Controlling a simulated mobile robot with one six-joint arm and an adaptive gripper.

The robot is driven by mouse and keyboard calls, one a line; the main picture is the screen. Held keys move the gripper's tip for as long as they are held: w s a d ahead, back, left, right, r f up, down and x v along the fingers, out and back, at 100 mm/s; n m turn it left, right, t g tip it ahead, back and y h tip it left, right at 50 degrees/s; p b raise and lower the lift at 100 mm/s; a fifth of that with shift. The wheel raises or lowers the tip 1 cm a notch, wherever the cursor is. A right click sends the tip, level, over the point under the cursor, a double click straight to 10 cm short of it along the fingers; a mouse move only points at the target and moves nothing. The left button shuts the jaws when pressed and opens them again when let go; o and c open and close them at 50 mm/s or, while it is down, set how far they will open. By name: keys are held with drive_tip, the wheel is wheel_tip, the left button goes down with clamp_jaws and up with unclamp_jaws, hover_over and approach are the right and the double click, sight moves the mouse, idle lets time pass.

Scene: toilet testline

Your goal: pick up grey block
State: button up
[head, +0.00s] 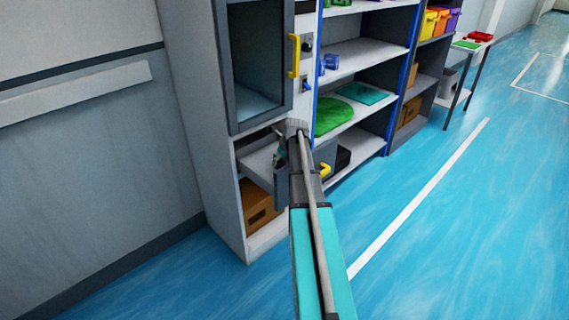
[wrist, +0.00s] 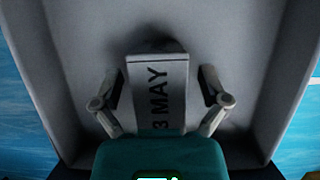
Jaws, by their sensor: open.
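The grey block (wrist: 158,88) lies inside a grey open drawer (wrist: 85,40) in the wrist view. My gripper (wrist: 160,82) is open, with one finger on each side of the block and a small gap showing on both sides. Whether the fingers reach down beside the block or stay above it is hard to tell. In the head view my gripper (head: 282,140) is over the pulled-out drawer (head: 256,160), and the block is hidden there.
A cabinet (head: 235,70) with a yellow handle (head: 294,56) stands above the drawer. A brown box (head: 258,205) sits below it. Shelves to the right hold a green round item (head: 332,115) and a teal flat item (head: 362,93). Blue floor on the right is open.

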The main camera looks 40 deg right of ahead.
clamp_jaws()
idle(0.6)
wheel_tip(320, 180, up, 10)
drive_tip(key=p, duration=1)
idle(0.8)
